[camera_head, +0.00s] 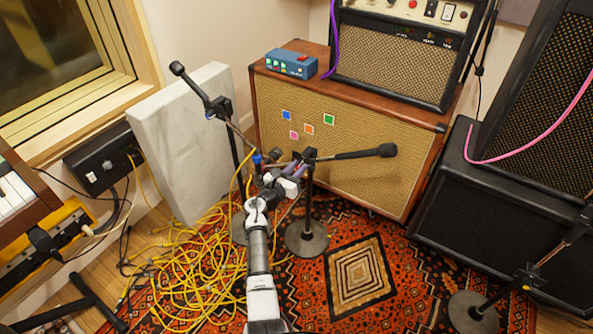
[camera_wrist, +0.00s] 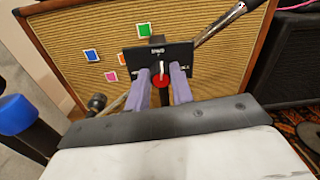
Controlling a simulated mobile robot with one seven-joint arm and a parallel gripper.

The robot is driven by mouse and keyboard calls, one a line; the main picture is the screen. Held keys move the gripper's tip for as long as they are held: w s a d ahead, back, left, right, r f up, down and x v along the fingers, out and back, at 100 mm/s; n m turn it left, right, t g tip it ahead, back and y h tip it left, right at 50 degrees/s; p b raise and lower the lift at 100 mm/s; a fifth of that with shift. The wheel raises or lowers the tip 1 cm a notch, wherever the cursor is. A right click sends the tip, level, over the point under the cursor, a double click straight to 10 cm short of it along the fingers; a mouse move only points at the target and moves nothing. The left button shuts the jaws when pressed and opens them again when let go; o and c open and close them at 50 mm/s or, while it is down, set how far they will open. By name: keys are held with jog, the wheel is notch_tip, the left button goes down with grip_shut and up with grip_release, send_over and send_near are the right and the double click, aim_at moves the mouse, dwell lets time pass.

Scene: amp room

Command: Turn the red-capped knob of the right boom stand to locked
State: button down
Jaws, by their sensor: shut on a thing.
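The right boom stand (camera_head: 308,205) stands on a round base on the rug, its boom reaching right in front of the amp cabinet. In the wrist view its red-capped knob (camera_wrist: 161,82) sits before a black label plate (camera_wrist: 150,58). A white pointer on the plate points roughly up, towards the top label. The labels are too small to read surely. My gripper (camera_wrist: 160,72) has its two purple fingers on either side of the knob, shut on it. In the head view my gripper (camera_head: 294,168) is at the stand's head and hides the knob.
Another boom stand (camera_head: 238,165) stands close on the left, its boom rising left. A blue-topped dark cylinder (camera_wrist: 16,116) is near at left in the wrist view. Yellow cables (camera_head: 190,265) tangle on the floor. A third stand base (camera_head: 473,312) is at lower right.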

jog(key=shift+s+d+f+m+b, duration=0.1)
jog(key=shift+m+b, duration=2.15)
jog(key=shift+m, duration=1.2)
jog(key=shift+s+d+f+m+b, duration=0.1)
jog(key=shift+m+b, duration=2.15)
jog(key=shift+m, duration=1.2)
jog(key=shift+r, duration=0.1)
jog(key=c, duration=1.2)
grip_release()
jog(key=shift+w, duration=0.1)
jog(key=shift+a, duration=0.1)
